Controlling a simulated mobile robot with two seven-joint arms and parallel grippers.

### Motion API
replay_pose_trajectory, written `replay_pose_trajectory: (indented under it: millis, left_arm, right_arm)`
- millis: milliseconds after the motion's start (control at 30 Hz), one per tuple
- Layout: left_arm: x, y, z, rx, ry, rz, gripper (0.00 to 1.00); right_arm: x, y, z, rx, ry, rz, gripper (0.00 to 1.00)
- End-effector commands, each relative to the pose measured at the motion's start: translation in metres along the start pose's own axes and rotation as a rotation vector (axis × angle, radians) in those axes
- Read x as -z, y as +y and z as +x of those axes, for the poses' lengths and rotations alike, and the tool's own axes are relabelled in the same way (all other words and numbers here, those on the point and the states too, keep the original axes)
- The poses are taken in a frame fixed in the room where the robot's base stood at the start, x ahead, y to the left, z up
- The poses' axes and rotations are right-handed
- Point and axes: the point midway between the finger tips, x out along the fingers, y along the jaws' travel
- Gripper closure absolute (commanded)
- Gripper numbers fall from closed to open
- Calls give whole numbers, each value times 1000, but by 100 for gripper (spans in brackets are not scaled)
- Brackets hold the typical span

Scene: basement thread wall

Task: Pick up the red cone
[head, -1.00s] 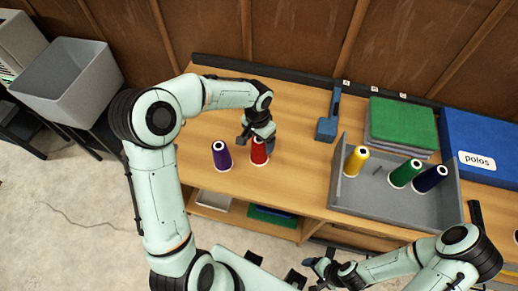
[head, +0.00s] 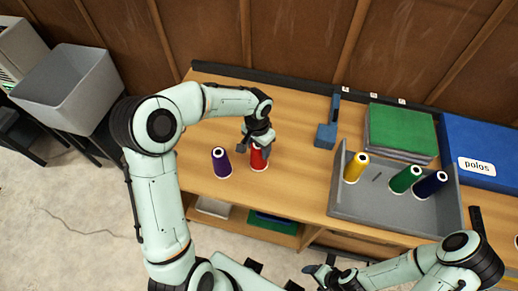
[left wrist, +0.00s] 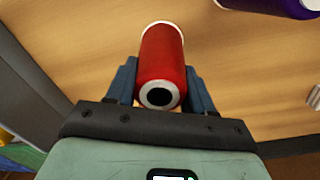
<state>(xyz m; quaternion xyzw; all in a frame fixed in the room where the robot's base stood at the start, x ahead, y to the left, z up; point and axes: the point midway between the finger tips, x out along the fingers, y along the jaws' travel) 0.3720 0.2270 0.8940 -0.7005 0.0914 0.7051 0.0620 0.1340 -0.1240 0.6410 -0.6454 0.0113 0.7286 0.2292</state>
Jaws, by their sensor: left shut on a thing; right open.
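The red cone (head: 259,157) is a thread spool with a pale base and a dark hole in its top. It stands on the wooden workbench (head: 300,150), left of the middle in the head view. In the left wrist view the red cone (left wrist: 162,62) lies between the two blue-grey fingers (left wrist: 162,88). I cannot tell whether its base is clear of the bench. My right gripper (head: 318,273) is open and empty, low in front of the bench.
A purple cone (head: 221,162) stands close left of the red one. A grey tray (head: 375,207) at the right holds yellow (head: 356,167), green (head: 404,179) and navy (head: 431,184) cones. A blue tool (head: 327,134) and green stack (head: 401,130) lie behind. The bench between is clear.

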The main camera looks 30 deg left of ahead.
Motion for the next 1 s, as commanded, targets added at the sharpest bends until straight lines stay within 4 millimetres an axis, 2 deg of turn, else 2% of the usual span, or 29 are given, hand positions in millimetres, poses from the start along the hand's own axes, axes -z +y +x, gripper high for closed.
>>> replay_pose_trajectory:
  millis: [167,600,800,1000]
  left_arm:
    - [2,1,-29,2,8,-1,83]
    - [2,7,-149,1,10,2,83]
    - [1,8,-181,1,6,1,83]
    - [0,8,-192,0,3,0,83]
  right_arm:
    - [2,-2,-3,1,3,-1,20]
    - [12,-11,-19,6,17,-6,20]
    - [16,-14,-25,8,22,-8,20]
    - [18,-16,-26,8,24,-9,20]
